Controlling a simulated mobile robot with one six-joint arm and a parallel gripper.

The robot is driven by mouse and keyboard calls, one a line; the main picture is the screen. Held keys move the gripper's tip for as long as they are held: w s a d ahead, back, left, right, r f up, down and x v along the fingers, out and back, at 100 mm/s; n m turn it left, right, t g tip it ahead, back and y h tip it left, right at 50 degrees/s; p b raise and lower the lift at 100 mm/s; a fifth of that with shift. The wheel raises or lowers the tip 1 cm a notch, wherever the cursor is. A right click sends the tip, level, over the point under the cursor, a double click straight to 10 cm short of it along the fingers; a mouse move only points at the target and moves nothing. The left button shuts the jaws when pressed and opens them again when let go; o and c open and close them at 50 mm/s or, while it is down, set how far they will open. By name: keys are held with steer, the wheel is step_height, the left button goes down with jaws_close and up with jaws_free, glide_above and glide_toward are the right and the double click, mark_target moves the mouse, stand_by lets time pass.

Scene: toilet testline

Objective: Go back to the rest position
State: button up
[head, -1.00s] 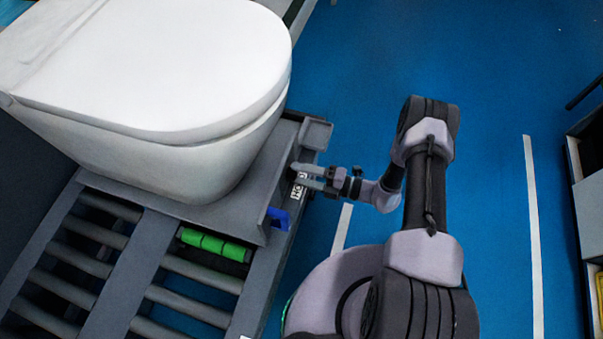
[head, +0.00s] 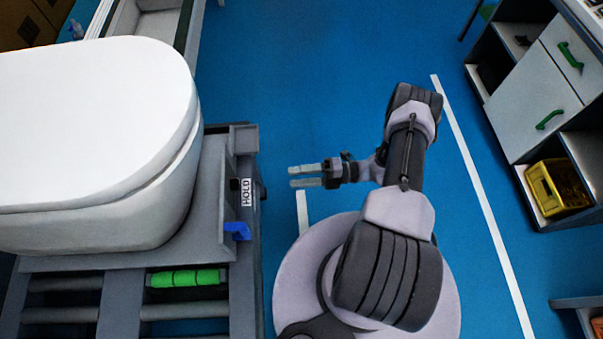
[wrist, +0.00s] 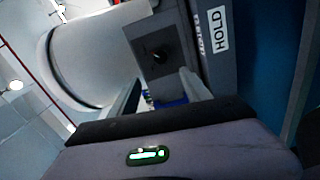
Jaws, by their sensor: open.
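My gripper (head: 306,176) is open and empty in the head view, its two fingers pointing left over the blue floor. It is apart from the grey toilet stand (head: 215,205), with a gap between its fingertips and the stand's side. In the wrist view my gripper (wrist: 165,92) has its fingers spread, with a grey box with a dark knob (wrist: 158,58) beyond them. The HOLD label (wrist: 215,31) is to the right of that box, and it also shows in the head view (head: 247,192).
A white toilet (head: 95,140) sits on the stand at left, above a roller conveyor (head: 65,313). A blue lever (head: 237,230) sticks out at the stand's edge. A cabinet (head: 535,85) and a yellow crate (head: 558,187) are at right. The blue floor (head: 300,70) is open.

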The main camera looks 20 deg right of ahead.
steer(key=shift+s+d, duration=0.2)
steer(key=shift+d, duration=0.2)
steer(key=w+a+r+n+g+h, duration=0.15)
steer(key=r+n+g+h, duration=0.25)
steer(key=r+n, duration=0.75)
steer(key=a+r+n+g+h, duration=0.25)
steer(key=r+n, duration=0.55)
steer(key=r, duration=0.7)
steer(key=s+a+r+n+t+h, duration=0.4)
steer(key=s+r+n+t+h, duration=0.2)
steer(key=s+r+n, duration=0.6)
step_height(320, 180, up, 4)
steer(key=n+h, duration=0.2)
steer(key=n, duration=0.3)
steer(key=shift+s+a, duration=0.2)
steer(key=shift+s, duration=0.2)
steer(key=shift+n, duration=0.25)
